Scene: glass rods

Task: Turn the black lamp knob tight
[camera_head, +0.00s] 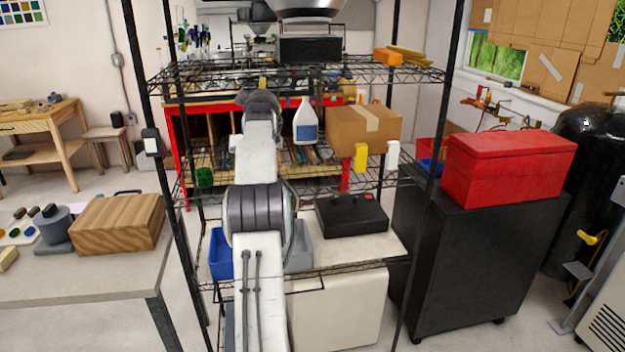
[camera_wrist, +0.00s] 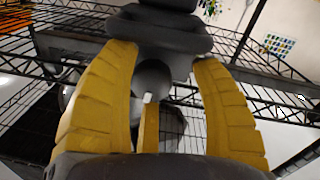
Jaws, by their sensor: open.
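In the wrist view, my gripper (camera_wrist: 165,55) has its yellow fingers spread apart, one at each side, with a shorter yellow piece low between them. A dark rounded part, which looks like the black lamp knob (camera_wrist: 152,78), shows between the fingers with visible gaps at both sides. A small pale spot lies just below it. Larger dark shapes, seemingly the lamp body (camera_wrist: 160,35), stand beyond the fingertips. I cannot tell how deep the knob sits between the fingers. In the head view, my own arm hides the gripper and the knob.
A black wire shelf rack (camera_head: 425,75) surrounds my arm's reach. It holds a spray bottle (camera_head: 305,125), a cardboard box (camera_head: 362,130) and a black case (camera_head: 350,215). A red toolbox (camera_head: 508,165) sits on a black cabinet at right. A wooden block (camera_head: 118,223) lies on the left table.

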